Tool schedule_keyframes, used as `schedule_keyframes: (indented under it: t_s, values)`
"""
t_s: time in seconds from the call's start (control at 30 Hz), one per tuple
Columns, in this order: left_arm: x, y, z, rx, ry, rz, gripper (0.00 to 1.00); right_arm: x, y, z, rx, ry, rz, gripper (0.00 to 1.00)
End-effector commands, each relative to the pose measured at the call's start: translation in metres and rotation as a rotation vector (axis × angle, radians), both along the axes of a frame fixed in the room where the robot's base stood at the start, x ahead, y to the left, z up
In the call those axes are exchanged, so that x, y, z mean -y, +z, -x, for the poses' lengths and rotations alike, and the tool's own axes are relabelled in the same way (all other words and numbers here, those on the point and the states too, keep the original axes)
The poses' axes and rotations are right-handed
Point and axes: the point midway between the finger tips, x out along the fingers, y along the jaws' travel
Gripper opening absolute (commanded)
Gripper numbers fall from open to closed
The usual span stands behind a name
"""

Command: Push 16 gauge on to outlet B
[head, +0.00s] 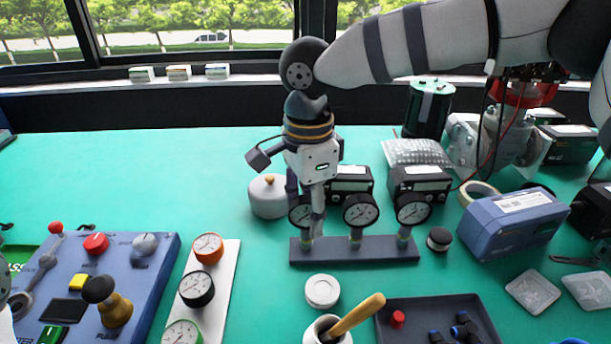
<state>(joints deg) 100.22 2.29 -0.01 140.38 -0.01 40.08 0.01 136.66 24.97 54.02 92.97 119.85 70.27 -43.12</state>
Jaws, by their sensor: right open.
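Each sits above a brass-coloured stem. My right gripper (310,218) points down at the left gauge, open, with its fingers partly covering that dial. I cannot tell whether it touches the gauge. Three more gauges lie on a white strip (222,290): orange (207,248), black (196,289) and green (183,334). Dial numbers and outlet letters are too small to read.
A blue control panel (150,285) with knobs is at left. A white round lid (322,291), a cup with a wooden handle (357,318) and a dark tray (470,303) are in front. Black boxes (349,184) stand close behind the bar. The back left table is clear.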

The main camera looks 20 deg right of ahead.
Motion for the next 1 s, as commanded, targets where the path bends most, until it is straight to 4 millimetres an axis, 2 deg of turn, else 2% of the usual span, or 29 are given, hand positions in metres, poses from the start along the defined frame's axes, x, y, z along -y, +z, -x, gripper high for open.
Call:
schedule_keyframes:
  t_s: [0.03,0.2,0.33,0.57,0.73,0.93,0.97,1.0]
  values:
    - [0.0,-0.001,0.001,-0.003,0.0,0.0,0.36,0.0,-0.012,0.001,-0.004,0.001,0.0,0.4]
    - [0.0,-0.002,0.002,-0.006,0.0,0.0,0.36,0.0,-0.038,0.0,-0.002,0.001,0.001,0.4]
    - [0.0,-0.002,0.002,-0.006,0.0,0.0,0.36,0.0,-0.045,0.0,0.002,0.001,0.0,0.4]
    - [0.0,-0.002,0.002,-0.006,-0.001,0.0,0.36,0.0,-0.045,0.0,0.002,0.001,0.0,0.4]
    - [0.0,-0.002,0.002,-0.006,-0.001,0.0,0.36,0.0,-0.045,0.0,0.002,0.001,0.0,0.02]
    - [0.0,-0.002,0.001,-0.005,-0.001,0.0,0.36,0.0,-0.045,0.0,0.002,0.002,0.0,0.0]
    - [0.0,-0.002,0.001,-0.005,-0.001,0.0,0.36,0.0,-0.044,0.0,0.002,0.002,0.0,0.14]
    - [0.0,-0.002,0.001,-0.005,-0.001,0.0,0.36,0.0,-0.044,0.0,0.002,0.002,0.0,0.05]
